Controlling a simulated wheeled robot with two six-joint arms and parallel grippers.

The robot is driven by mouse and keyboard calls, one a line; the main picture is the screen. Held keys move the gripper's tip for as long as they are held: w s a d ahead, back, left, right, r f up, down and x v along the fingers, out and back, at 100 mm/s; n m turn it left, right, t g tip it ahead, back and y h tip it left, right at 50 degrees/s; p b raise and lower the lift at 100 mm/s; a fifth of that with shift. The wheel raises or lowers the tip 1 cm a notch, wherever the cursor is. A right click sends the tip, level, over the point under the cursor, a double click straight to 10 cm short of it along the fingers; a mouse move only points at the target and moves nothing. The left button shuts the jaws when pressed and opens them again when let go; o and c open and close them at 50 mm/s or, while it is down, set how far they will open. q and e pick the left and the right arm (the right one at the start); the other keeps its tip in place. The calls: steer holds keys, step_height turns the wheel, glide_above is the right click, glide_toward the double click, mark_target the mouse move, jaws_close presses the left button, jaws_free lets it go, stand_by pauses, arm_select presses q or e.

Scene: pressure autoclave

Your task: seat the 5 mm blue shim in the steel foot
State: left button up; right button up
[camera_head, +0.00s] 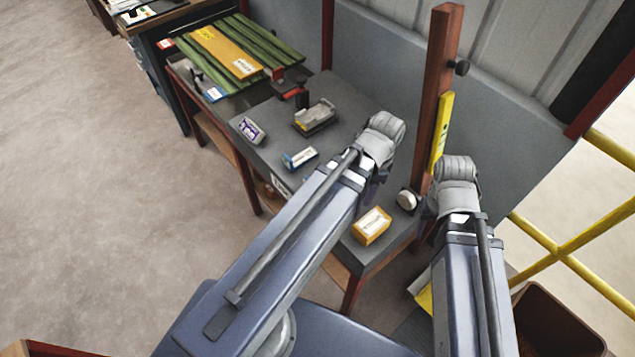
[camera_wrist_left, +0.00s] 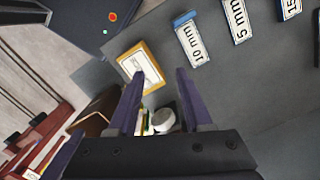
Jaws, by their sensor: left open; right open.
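A small blue and white block (camera_head: 300,158) lies on the grey bench in the head view; I cannot read its number there. In the left wrist view a white plate marked 5 mm (camera_wrist_left: 238,20) lies between plates marked 10 mm (camera_wrist_left: 194,42) and 15 (camera_wrist_left: 290,8). A grey metal piece (camera_head: 315,117), seemingly the steel foot, stands farther back on the bench. My left gripper (camera_wrist_left: 160,72) is open and empty over the bench, pointing near a yellow box. My right gripper (camera_head: 428,208) is open beside the post, its fingers mostly hidden by its wrist.
A yellow box (camera_head: 372,225) and a white round object (camera_head: 407,199) are near the bench's right end. A purple and white block (camera_head: 251,130) is at the left edge. A brown post (camera_head: 440,90) rises at the back. A brown bin (camera_head: 555,320) is lower right.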

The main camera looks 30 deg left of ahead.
arm_select(q)
steer(key=w+a+f+m+b, duration=0.1)
steer(key=a+f+m, duration=0.1)
steer(key=a+m, duration=0.2)
steer(key=w+a+f+m+b, duration=0.1)
steer(key=a+m, duration=0.3)
steer(key=a, duration=0.4)
steer(key=w+a+f+m+b, duration=0.2)
steer(key=a+f+m+b, duration=0.1)
steer(key=a, duration=0.3)
steer(key=shift+a+m+h, duration=0.25)
steer(key=shift+m+h, duration=0.15)
steer(key=shift+m, duration=0.5)
step_height(320, 180, down, 8)
steer(key=b, duration=0.8)
steer(key=shift+s, duration=0.15)
steer(key=shift+c, duration=0.2)
jaws_close()
